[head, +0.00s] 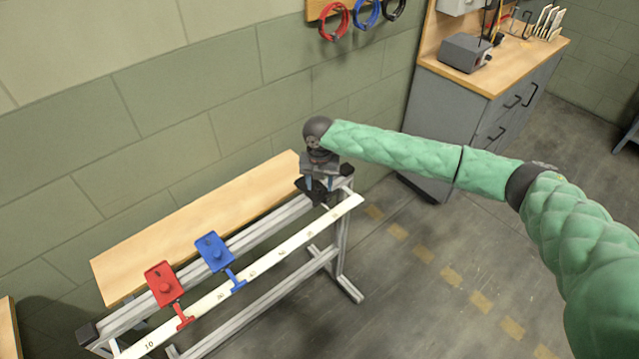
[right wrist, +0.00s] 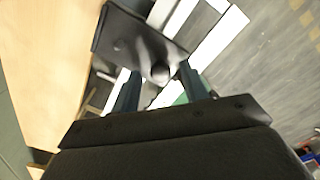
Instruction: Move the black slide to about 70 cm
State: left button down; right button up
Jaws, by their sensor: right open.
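The black slide (head: 309,187) sits on the rail near its far right end, partly hidden under my right gripper (head: 319,184). In the right wrist view the slide's black plate (right wrist: 135,38) fills the top, and its round knob (right wrist: 160,73) stands near the tips of my right gripper (right wrist: 157,76). The two fingers are apart, one on each side of the knob, with no clear grip on it. The white scale (head: 265,254) runs along the front of the rail; the slide's reading is not legible. My left gripper is not in view.
A blue slide (head: 213,251) and a red slide (head: 163,284) stand on the rail further left. A wooden board (head: 190,222) lies behind the rail, against the wall. A grey cabinet (head: 440,125) stands beyond the rail's right end. The floor in front is clear.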

aim_at(320, 187)
jog(key=shift+w+r, duration=0.1)
jog(key=shift+r, duration=0.25)
pick_arm(q)
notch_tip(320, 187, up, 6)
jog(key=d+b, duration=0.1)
jog(key=b, duration=0.1)
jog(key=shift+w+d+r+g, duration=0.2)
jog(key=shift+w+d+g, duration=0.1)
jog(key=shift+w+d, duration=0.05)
pick_arm(e)
jog(key=shift+r, duration=3.4)
